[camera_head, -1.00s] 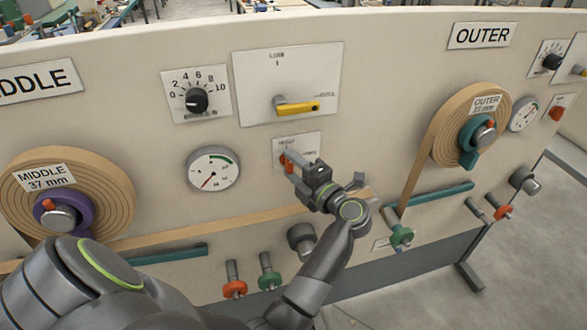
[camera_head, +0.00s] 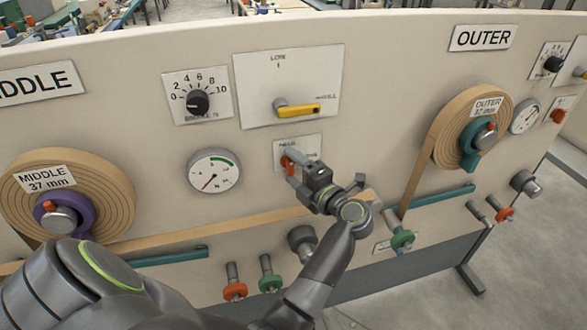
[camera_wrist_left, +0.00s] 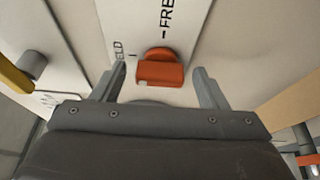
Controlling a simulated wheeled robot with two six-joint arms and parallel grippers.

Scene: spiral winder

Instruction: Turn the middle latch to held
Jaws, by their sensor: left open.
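The middle latch is a small orange-red turning piece (camera_head: 289,167) on a white plate (camera_head: 310,143) below the yellow-handled switch. My left gripper (camera_head: 296,160) is at it and partly covers it and its plate in the head view. In the left wrist view the latch (camera_wrist_left: 160,70) sits between the two spread fingertips of my open left gripper (camera_wrist_left: 160,84), with a gap on both sides. The letters "ELD" and "FRE" show on the plate (camera_wrist_left: 183,22) there; the rest is hidden. My right gripper is not in view.
A yellow handle (camera_head: 298,110) on a white panel is above the latch, and a pressure gauge (camera_head: 213,171) is to its left. Brown web (camera_head: 215,226) runs below. Several knobs stick out lower down, including a green one (camera_head: 268,275).

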